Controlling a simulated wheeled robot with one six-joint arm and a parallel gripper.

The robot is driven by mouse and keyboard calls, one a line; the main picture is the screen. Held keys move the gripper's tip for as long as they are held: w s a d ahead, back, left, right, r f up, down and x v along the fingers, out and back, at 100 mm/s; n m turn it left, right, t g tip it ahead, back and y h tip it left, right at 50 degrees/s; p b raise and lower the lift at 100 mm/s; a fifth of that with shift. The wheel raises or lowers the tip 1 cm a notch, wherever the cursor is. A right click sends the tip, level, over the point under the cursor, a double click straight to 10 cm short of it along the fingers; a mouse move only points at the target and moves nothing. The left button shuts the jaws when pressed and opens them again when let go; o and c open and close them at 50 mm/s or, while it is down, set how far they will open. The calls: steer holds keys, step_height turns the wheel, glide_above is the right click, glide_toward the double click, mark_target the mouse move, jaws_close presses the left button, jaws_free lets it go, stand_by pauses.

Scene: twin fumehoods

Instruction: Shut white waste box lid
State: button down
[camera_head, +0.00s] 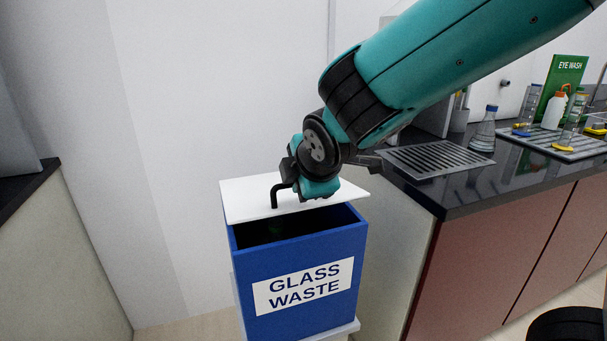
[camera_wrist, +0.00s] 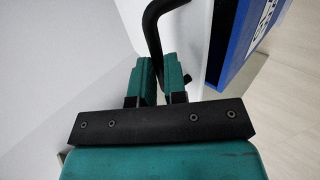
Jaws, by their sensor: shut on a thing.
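The blue waste box (camera_head: 345,243) with a white "GLASS WASTE" label stands in the middle of the head view. Its white lid (camera_head: 240,203) is partly raised, with a dark gap along the front showing the inside of the box. A bent black handle (camera_head: 275,195) is on the lid. My gripper (camera_wrist: 160,82) is shut on the handle, which passes between its fingers in the wrist view (camera_wrist: 152,35). In the head view my gripper is above the lid and my wrist hides part of it. The box's blue side also shows in the wrist view (camera_wrist: 235,40).
A dark-topped bench (camera_head: 455,195) stands close to the right of the box, with a metal grate (camera_head: 430,158), a flask (camera_head: 484,130) and wash bottles (camera_head: 554,110). Another counter (camera_head: 30,190) is at the left. Floor shows between that counter and the box.

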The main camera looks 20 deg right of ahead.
steer(key=shift+s+f, duration=0.1)
steer(key=shift+f, duration=0.15)
steer(key=c, duration=1.1)
jaws_free()
steer(key=shift+c, duration=0.2)
steer(key=shift+r, duration=0.1)
steer(key=p+v, duration=0.7)
steer(key=v, duration=1)
steer(key=shift+p, duration=0.35)
steer(key=shift+s+r, duration=0.1)
steer(key=shift+s, duration=0.05)
